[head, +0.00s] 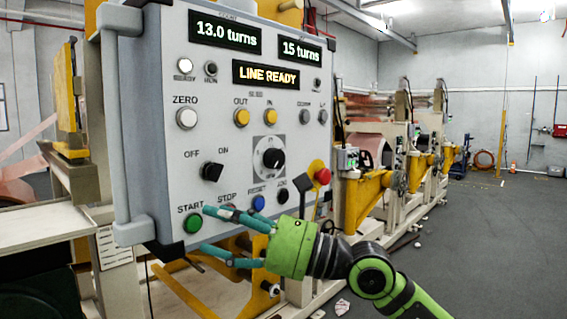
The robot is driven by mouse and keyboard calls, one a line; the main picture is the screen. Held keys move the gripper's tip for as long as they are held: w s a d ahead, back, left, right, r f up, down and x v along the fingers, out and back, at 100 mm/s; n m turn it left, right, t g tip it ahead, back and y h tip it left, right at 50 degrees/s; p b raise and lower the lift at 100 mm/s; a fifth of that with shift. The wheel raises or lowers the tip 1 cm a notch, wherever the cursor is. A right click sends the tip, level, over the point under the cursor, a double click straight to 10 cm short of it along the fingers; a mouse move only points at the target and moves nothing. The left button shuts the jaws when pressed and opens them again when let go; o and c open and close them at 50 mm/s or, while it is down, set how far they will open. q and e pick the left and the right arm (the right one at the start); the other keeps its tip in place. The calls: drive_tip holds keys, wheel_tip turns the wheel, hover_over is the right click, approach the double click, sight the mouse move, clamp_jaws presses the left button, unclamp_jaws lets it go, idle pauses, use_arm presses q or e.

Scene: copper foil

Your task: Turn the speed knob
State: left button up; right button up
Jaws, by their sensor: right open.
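The control panel (150,90) faces me at the upper left and middle. A round black knob (273,158) with a white pointer mark sits on a grey dial plate at its lower middle; this looks like the speed knob, but I cannot read its label. My right gripper (206,229) is open and empty, its teal fingers pointing left below the knob, in front of the panel's bottom edge. It is apart from the knob. The upper finger partly covers the STOP button. My left gripper is not in view.
Near the knob are a black OFF/ON switch (212,172), a green START button (193,223), a blue RESET button (258,203) and a red emergency button (323,176). Displays read 13.0 turns, 15 turns (300,50) and LINE READY (266,75). Open grey floor (480,250) lies right.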

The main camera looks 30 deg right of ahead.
drive_tip(key=w+d+r+n+t+h, duration=0.1)
drive_tip(key=d+r+n+t+h, duration=0.15)
drive_tip(key=d+h, duration=0.4)
drive_tip(key=m+t+h, duration=0.1)
drive_tip(key=t+h, duration=0.1)
drive_tip(key=h, duration=0.4)
approach(279, 160)
drive_tip(key=w, duration=0.1)
drive_tip(key=w+p, duration=0.2)
drive_tip(key=w, duration=0.1)
drive_tip(key=w+a+p, duration=0.1)
drive_tip(key=w, duration=0.2)
drive_tip(key=shift+w+a+r+p, duration=0.15)
drive_tip(key=shift+a+p, duration=0.1)
drive_tip(key=shift+p, duration=0.15)
drive_tip(key=shift+w+a+f, duration=0.1)
drive_tip(key=shift+w+f, duration=0.1)
drive_tip(key=shift+w, duration=0.25)
drive_tip(key=shift+c, duration=0.4)
drive_tip(key=c, duration=1.1)
